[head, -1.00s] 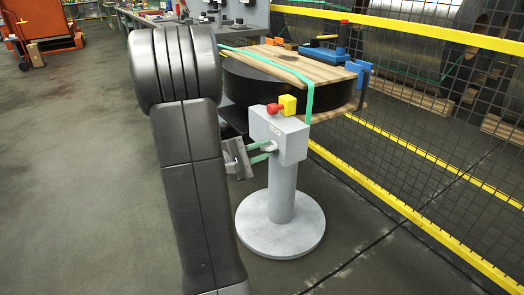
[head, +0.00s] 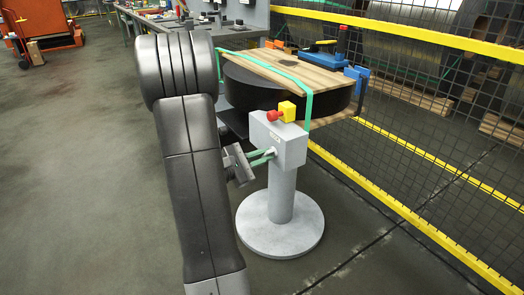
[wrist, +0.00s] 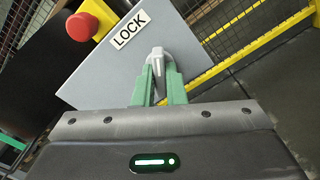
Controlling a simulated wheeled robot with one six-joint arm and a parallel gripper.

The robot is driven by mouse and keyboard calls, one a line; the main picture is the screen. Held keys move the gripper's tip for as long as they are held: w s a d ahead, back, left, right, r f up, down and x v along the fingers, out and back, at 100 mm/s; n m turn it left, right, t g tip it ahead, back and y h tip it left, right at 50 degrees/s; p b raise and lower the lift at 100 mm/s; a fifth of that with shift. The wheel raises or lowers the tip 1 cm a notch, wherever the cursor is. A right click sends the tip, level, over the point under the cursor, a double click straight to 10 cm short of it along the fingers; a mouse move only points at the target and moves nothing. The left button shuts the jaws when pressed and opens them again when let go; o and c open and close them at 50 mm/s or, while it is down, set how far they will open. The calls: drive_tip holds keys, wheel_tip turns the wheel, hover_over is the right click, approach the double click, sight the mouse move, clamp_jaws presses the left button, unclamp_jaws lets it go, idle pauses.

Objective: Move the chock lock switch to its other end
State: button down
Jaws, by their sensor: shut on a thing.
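The chock lock switch is a light grey knob (wrist: 158,62) on the face of a grey box (wrist: 130,50) labelled LOCK (wrist: 130,30). The box tops a grey pedestal, also seen in the head view (head: 292,146). My gripper (wrist: 158,84) has green fingers shut on the knob, one on each side. In the head view my gripper (head: 262,157) reaches the box's left face, and the knob is mostly hidden there. The wrist view is tilted, and I cannot tell which end the switch is at.
A red button (head: 272,115) on a yellow housing (head: 288,110) sits on top of the box. Behind it is a dark coil (head: 285,95) with a wooden board (head: 290,70) on top and a green strap. A yellow-railed mesh fence (head: 420,200) stands at right.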

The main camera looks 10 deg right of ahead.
drive_tip(key=n+p, duration=0.3)
drive_tip(key=shift+r+n, duration=0.2)
drive_tip(key=shift+n, duration=0.1)
drive_tip(key=shift+f+n+p, duration=0.15)
drive_tip(key=shift+n+p, duration=1.25)
drive_tip(key=shift+n, duration=0.3)
drive_tip(key=c, duration=1.5)
unclamp_jaws()
drive_tip(key=p+v, duration=0.1)
drive_tip(key=v, duration=1.2)
drive_tip(key=shift+s+a+p, duration=0.15)
drive_tip(key=shift+a+p, duration=0.2)
